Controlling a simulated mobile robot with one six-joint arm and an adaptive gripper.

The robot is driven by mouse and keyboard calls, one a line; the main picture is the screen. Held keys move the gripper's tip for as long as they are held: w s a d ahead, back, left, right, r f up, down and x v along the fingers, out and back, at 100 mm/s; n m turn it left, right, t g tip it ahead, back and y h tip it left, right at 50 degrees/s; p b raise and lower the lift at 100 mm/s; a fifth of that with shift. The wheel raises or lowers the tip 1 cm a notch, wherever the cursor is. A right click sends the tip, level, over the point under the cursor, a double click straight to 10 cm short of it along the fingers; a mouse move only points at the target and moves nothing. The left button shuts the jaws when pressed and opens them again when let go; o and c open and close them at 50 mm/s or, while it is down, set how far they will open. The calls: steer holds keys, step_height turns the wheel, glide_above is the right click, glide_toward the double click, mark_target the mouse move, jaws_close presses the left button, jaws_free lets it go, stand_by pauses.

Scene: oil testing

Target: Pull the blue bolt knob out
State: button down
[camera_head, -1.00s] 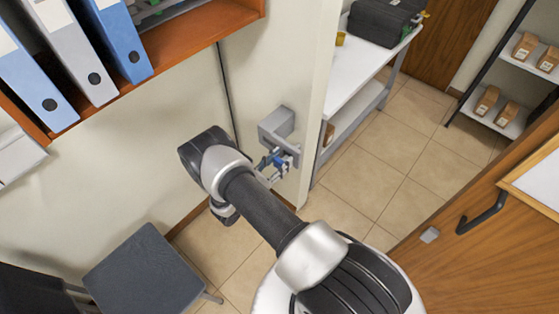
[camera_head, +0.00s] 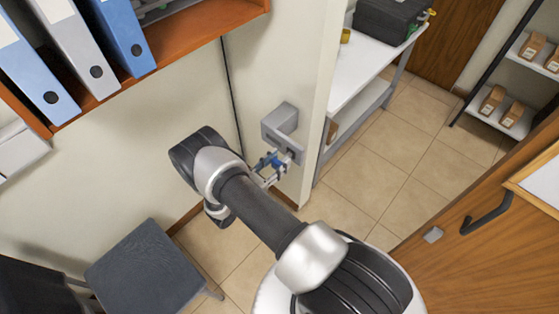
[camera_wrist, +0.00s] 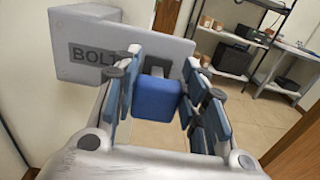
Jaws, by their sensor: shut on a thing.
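The blue bolt knob (camera_wrist: 156,98) sits in front of a grey lock housing marked "BOLT" (camera_wrist: 85,32) in the wrist view. A dark stem shows just behind the knob. My gripper (camera_wrist: 157,88) has its fingers on both sides of the knob and is shut on it. In the head view the housing (camera_head: 284,122) is mounted on the pale wall near its edge, and my gripper (camera_head: 272,168) reaches it from the left and front. The knob (camera_head: 276,160) shows there only as a small blue patch, partly hidden by the fingers.
A grey chair (camera_head: 150,272) stands at lower left. An orange shelf with binders (camera_head: 190,38) is above it. A white bench (camera_head: 365,70) stands beyond the wall edge. A wooden door with a dark handle (camera_head: 487,213) is at right. Tiled floor (camera_head: 375,165) lies open between.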

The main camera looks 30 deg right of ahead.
steer(key=c, duration=1)
jaws_free()
steer(key=shift+a, duration=0.15)
steer(key=shift+o, duration=0.2)
steer(key=v, duration=1.2)
steer(key=shift+r, duration=0.15)
